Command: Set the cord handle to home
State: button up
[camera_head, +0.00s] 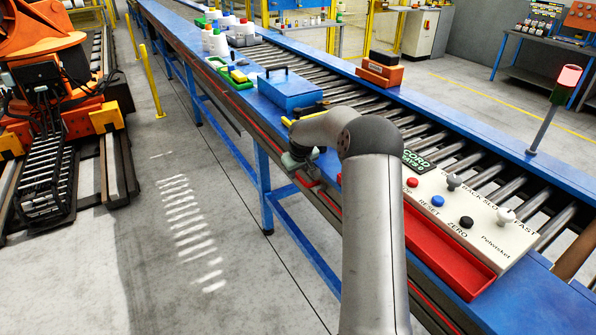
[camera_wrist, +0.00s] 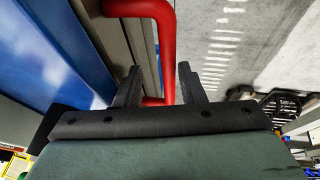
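A red bent tubular handle (camera_wrist: 168,45), which looks like the cord handle, fills the upper middle of the wrist view. My gripper (camera_wrist: 158,80) is open, with one dark finger on each side of the handle's lower part. Gaps show beside the red bar, so the fingers do not look shut on it. In the head view my gripper (camera_head: 298,162) is low at the near side of the conveyor, by red parts along its edge (camera_head: 306,181). My arm hides part of that edge, and the handle's full shape is not clear there.
A control panel (camera_head: 470,215) with buttons, knobs and a small display (camera_head: 414,163) stands right of my arm, behind a red tray (camera_head: 445,250).

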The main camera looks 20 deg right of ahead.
jog(key=shift+a, duration=0.15)
jog(key=b+v, duration=0.3)
jog(key=v, duration=1.4)
jog(key=shift+r, duration=0.2)
jog(key=s+a+f+g, duration=0.1)
jog(key=s+a+g, duration=0.1)
jog(key=s+a, duration=1.15)
jog(key=s+a+f, duration=0.2)
jog(key=s, duration=0.6)
jog(key=s+a+f+m+g+y, duration=0.1)
jog(key=s+f, duration=0.2)
jog(key=s, duration=0.5)
jog(key=s+a+f+g, duration=0.1)
jog(key=s+a+f, duration=0.1)
jog(key=s, duration=0.7)
jog(key=shift+a+f+m+y, duration=0.3)
jog(key=shift+a+f, duration=0.05)
jog(key=shift+f, duration=0.15)
jog(key=shift+w, duration=0.1)
